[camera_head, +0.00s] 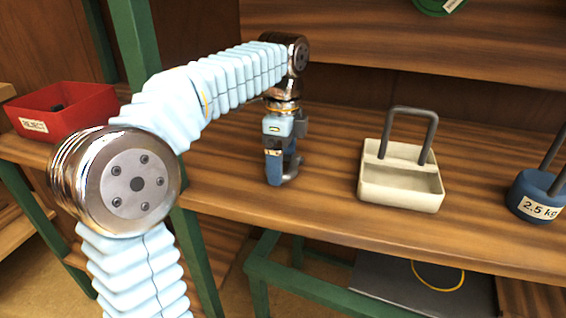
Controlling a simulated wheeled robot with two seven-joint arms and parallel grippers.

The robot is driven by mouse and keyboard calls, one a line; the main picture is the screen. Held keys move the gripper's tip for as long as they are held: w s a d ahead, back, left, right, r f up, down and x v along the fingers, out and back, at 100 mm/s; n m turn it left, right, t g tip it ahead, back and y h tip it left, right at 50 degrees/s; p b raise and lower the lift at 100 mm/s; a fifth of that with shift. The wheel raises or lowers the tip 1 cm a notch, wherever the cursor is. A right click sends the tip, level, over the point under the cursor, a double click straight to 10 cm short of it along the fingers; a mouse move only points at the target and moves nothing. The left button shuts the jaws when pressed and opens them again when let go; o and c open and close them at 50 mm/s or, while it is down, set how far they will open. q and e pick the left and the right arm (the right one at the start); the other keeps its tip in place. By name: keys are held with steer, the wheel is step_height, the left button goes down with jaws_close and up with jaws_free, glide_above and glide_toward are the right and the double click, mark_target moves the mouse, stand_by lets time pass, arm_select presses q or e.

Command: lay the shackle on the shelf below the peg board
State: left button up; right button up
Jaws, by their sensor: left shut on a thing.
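My left gripper (279,172) reaches down over the wooden shelf (325,205), near its front edge, and is shut. A small grey metal piece (293,167), seemingly the shackle, shows at its fingertips; my gripper hides part of it. I cannot tell whether this piece touches the shelf. The peg board cannot be made out clearly in this view. My right gripper is out of view.
A cream open tray (400,194) with a tall grey loop stands right of my gripper. A blue 2.5 kg weight (535,197) stands farther right. A red REJECT bin (75,121) is at the left. Shelf between gripper and tray is clear.

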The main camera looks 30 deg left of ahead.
arm_select(q)
steer(key=shift+f, duration=0.25)
steer(key=o, duration=0.9)
step_height(320, 180, up, 12)
steer(key=shift+r+p, duration=0.1)
steer(key=shift+p, duration=1)
